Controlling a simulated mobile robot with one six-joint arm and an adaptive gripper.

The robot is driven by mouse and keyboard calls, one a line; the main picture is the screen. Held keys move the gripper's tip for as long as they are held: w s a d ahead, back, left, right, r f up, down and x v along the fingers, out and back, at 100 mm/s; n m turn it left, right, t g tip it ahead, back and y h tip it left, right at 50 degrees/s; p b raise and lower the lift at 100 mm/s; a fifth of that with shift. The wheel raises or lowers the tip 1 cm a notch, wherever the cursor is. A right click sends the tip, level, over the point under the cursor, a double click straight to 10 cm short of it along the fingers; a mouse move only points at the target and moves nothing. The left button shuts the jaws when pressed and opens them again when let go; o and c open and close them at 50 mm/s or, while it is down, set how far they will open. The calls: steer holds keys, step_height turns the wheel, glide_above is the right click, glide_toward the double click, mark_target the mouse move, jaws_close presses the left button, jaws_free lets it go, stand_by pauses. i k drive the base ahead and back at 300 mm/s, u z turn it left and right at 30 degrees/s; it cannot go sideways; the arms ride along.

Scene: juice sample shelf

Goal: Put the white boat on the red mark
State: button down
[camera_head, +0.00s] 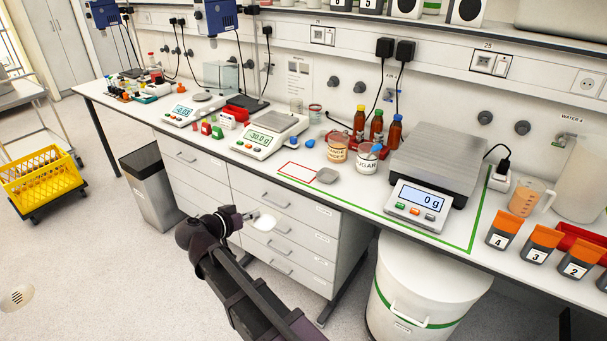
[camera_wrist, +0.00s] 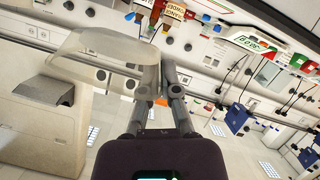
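The white boat (camera_head: 264,223) is a shallow pale dish. My gripper (camera_head: 246,215) is shut on its edge and holds it in the air in front of the drawers, below bench-top height. In the wrist view the boat (camera_wrist: 95,47) reaches out to the left, and its edge sits between the fingertips of my gripper (camera_wrist: 159,80). The red mark (camera_head: 297,172) is a thin red rectangle outline on the white bench near its front edge. The area inside the outline looks bare.
A grey dish (camera_head: 327,176) lies at the mark's right edge. Behind stand a sugar jar (camera_head: 367,160), another jar (camera_head: 337,152) and brown bottles (camera_head: 376,124). A balance (camera_head: 271,135) is left; a large scale (camera_head: 437,160) is right. The bench front (camera_head: 300,190) edges the drawers.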

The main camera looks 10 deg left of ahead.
mark_target(298, 172)
steer(key=u, duration=0.05)
steer(key=i, duration=1)
steer(key=z, duration=0.05)
